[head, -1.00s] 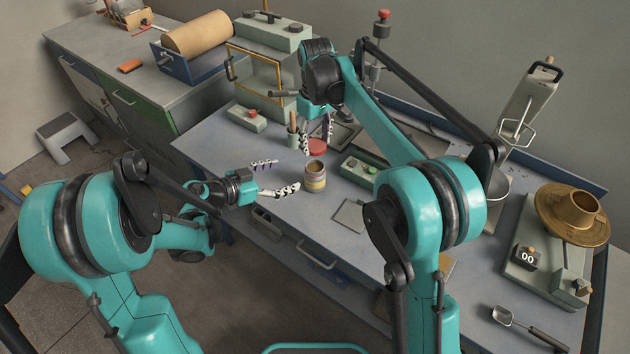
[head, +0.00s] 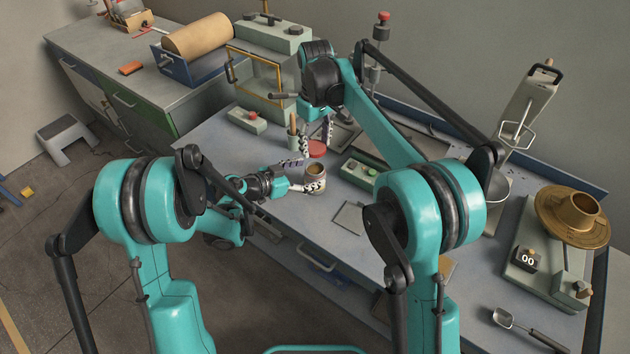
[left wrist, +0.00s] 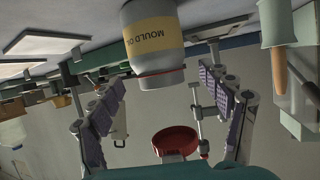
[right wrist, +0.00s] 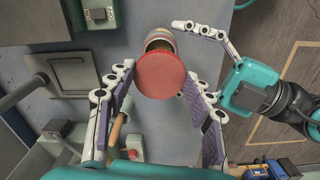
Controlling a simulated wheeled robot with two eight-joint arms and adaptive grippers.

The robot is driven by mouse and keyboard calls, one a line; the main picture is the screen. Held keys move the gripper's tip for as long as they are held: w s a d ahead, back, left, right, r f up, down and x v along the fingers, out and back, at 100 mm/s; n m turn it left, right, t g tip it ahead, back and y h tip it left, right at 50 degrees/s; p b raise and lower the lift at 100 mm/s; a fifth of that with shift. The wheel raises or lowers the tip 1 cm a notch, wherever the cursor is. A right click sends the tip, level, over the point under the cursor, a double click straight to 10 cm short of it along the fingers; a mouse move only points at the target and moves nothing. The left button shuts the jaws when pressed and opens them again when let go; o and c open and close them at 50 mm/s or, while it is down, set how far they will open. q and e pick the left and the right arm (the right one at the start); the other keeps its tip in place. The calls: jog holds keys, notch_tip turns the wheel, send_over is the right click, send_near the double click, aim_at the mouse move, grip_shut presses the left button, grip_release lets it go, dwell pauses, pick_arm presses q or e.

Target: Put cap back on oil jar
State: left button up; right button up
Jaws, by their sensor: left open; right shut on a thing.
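The oil jar (head: 316,177) stands upright and uncapped on the bench. The left wrist view shows it upside down, with a yellow "MOULD OIL" label (left wrist: 155,32). The red cap (head: 317,149) is above and behind the jar in the head view. My right gripper (head: 316,146) is shut on the cap, which shows between its fingers in the right wrist view (right wrist: 160,76). My left gripper (head: 306,176) is open, with its fingers reaching around the jar's near-left side. Whether they touch it I cannot tell. The cap partly hides the jar in the right wrist view.
A flat grey plate (head: 349,216) lies in front. A grey box with a red button (head: 243,118) is at the back left.

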pick_arm(q)
jog(key=shift+x, duration=1.3)
jog(key=c, duration=1.8)
pick_arm(e)
send_over(316, 171)
jog(key=shift+f, duration=2.5)
jog(key=shift+f, duration=0.9)
pick_arm(q)
grip_shut()
pick_arm(e)
jog(key=shift+f, duration=0.55)
